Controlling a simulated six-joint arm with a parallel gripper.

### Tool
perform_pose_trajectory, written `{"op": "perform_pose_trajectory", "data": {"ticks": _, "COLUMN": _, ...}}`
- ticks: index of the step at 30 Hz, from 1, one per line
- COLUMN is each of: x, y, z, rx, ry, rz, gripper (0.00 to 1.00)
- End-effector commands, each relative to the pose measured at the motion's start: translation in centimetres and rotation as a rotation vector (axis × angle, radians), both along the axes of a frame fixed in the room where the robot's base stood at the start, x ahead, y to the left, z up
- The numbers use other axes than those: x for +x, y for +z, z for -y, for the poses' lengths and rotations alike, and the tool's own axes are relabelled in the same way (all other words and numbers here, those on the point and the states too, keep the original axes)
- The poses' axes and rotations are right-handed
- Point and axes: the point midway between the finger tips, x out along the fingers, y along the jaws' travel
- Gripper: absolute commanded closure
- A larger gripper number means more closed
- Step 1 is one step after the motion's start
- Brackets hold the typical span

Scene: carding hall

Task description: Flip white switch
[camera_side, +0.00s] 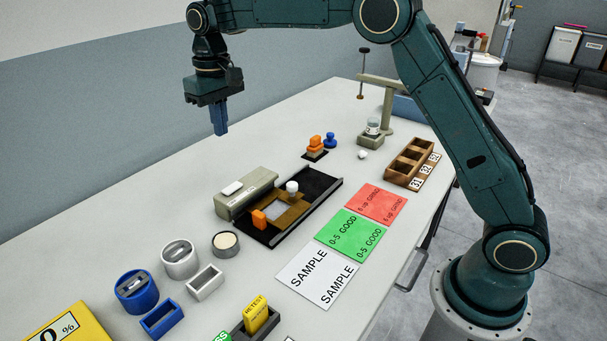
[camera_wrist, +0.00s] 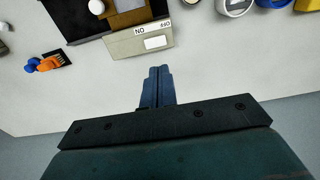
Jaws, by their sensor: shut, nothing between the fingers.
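The white switch (camera_side: 231,188) is a small flat white rectangle on top of a beige box (camera_side: 258,188). In the wrist view the switch (camera_wrist: 155,42) lies on the beige box (camera_wrist: 122,43), just beyond my fingertips. My gripper (camera_side: 220,132) has blue fingers, shut and empty, pointing down. It is raised above the table, behind the box as the side view sees it. In the wrist view the gripper (camera_wrist: 160,70) overlaps the table close to the box's edge; it appears apart from the switch. I cannot tell which way the switch is set.
Orange and blue pieces (camera_side: 315,142) stand farther back. A wooden rack (camera_side: 405,167), coloured cards (camera_side: 376,204) and several cups lie around. The table behind the box is clear.

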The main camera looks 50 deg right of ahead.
Motion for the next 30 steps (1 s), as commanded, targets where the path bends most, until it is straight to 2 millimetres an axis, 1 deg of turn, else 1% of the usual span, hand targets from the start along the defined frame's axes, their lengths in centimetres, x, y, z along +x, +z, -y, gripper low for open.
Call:
{"op": "perform_pose_trajectory", "data": {"ticks": 5, "x": 0.5, "y": -0.7, "z": -0.2, "rx": -0.002, "ry": 0.0, "rz": -0.011, "gripper": 1.0}}
{"op": "perform_pose_trajectory", "data": {"ticks": 20, "x": 0.6, "y": -1.0, "z": -0.2, "rx": -0.002, "ry": 0.0, "rz": -0.011, "gripper": 1.0}}
{"op": "perform_pose_trajectory", "data": {"ticks": 26, "x": 0.6, "y": -2.1, "z": -0.2, "rx": -0.002, "ry": 0.0, "rz": -0.013, "gripper": 1.0}}
{"op": "perform_pose_trajectory", "data": {"ticks": 30, "x": 0.5, "y": -3.7, "z": -0.3, "rx": -0.002, "ry": 0.0, "rz": -0.013, "gripper": 1.0}}
